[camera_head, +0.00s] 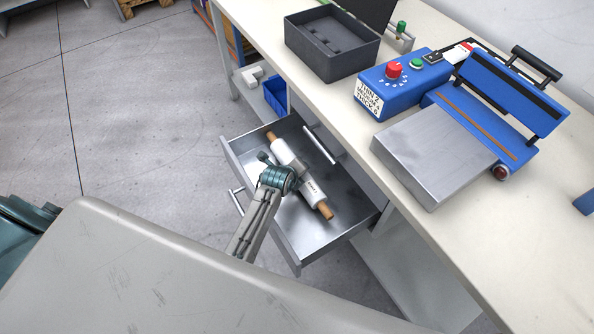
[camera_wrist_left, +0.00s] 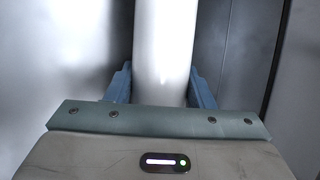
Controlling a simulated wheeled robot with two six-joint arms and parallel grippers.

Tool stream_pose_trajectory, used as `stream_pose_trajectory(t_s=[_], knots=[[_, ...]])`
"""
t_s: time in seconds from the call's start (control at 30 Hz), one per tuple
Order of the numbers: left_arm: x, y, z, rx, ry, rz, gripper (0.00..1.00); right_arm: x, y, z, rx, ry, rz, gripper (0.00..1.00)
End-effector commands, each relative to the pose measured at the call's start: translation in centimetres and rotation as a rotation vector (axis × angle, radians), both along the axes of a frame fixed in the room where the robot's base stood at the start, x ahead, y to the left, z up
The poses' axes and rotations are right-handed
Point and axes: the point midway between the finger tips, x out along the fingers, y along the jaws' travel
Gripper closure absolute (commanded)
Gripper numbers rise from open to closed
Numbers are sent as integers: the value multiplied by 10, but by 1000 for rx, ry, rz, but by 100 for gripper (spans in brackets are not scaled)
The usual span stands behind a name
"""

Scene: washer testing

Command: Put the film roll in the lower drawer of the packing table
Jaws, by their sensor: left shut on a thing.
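The film roll (camera_head: 312,190) is white with brown core ends and lies lengthwise over the inside of the open metal drawer (camera_head: 330,228). This drawer is pulled out under the packing table, below another handle. My left gripper (camera_head: 287,179) is over the roll's middle and is shut on it. In the left wrist view the white roll (camera_wrist_left: 165,45) runs between the two blue-grey fingers of the left gripper (camera_wrist_left: 160,88). I cannot tell whether the roll touches the drawer floor.
The packing table top (camera_head: 330,95) holds a dark open box (camera_head: 335,55), a blue control box (camera_head: 398,88) and a sealer with a metal plate (camera_head: 435,150). A closed drawer's handle (camera_head: 320,146) is above the open drawer. A blue bin (camera_head: 275,97) stands on the shelf behind.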

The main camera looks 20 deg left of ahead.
Motion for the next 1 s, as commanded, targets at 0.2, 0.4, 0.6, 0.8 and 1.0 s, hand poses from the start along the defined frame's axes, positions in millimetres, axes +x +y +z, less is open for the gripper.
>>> stream_pose_trajectory(t_s=[0.2, 0.4, 0.6, 0.8, 1.0], knots=[[0, 0, 0, 0, 0, 0, 30, 0, 0, 0, 0, 0, 0, 64], [0, 0, 0, 0, 1, 0, 30, 0, 0, 0, 0, 0, 0, 64], [0, 0, 2, 0, 0, 0, 30, 0, 0, 0, 0, 0, 0, 64], [-10, 0, 24, -1, 0, 1, 30, -2, 0, 0, 0, -5, 0, 64], [-39, 2, 57, 0, -1, 0, 30, -16, -3, -14, 0, 9, -2, 64]])
